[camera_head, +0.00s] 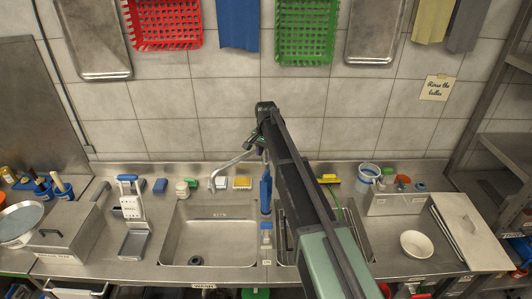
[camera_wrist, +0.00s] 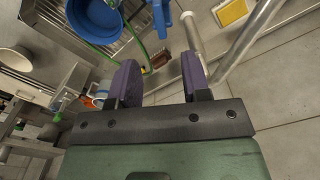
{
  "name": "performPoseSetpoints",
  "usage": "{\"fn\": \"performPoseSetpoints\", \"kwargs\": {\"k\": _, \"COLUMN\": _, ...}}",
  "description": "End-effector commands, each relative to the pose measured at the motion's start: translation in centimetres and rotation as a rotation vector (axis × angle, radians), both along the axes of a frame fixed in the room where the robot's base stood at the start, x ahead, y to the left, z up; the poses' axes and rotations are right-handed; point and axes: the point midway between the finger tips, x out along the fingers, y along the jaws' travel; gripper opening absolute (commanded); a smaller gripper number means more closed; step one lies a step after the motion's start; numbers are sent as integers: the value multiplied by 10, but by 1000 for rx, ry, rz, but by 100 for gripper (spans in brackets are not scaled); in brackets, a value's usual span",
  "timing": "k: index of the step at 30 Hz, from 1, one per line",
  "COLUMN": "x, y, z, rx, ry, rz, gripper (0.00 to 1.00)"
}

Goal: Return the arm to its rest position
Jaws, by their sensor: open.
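My arm (camera_head: 305,195) reaches up and forward over the sink counter in the head view, its top end in front of the tiled wall. My gripper (camera_wrist: 161,80) shows in the wrist view, with its two purple fingers spread apart. I see nothing between the fingers. In the head view I cannot make out the fingers clearly. Beyond them in the wrist view are a grey tap pipe (camera_wrist: 238,45), a round blue vessel (camera_wrist: 95,20) and a green hose (camera_wrist: 137,42).
A tap (camera_head: 232,166) stands close to my arm at the left sink basin (camera_head: 208,235). A metal box (camera_head: 72,232) and a white bowl (camera_head: 416,244) sit on the counter. Red (camera_head: 165,22) and green (camera_head: 305,30) baskets hang above. A metal shelf (camera_head: 505,150) stands at right.

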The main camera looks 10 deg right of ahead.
Motion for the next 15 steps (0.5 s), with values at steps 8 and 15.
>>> {"fn": "performPoseSetpoints", "kwargs": {"k": 8, "x": 0, "y": 0, "z": 0, "rx": 0, "ry": 0, "rz": 26, "gripper": 43}}
{"fn": "performPoseSetpoints", "kwargs": {"k": 15, "x": -155, "y": 0, "z": -47, "rx": -1, "ry": 1, "rz": 463, "gripper": 43}}
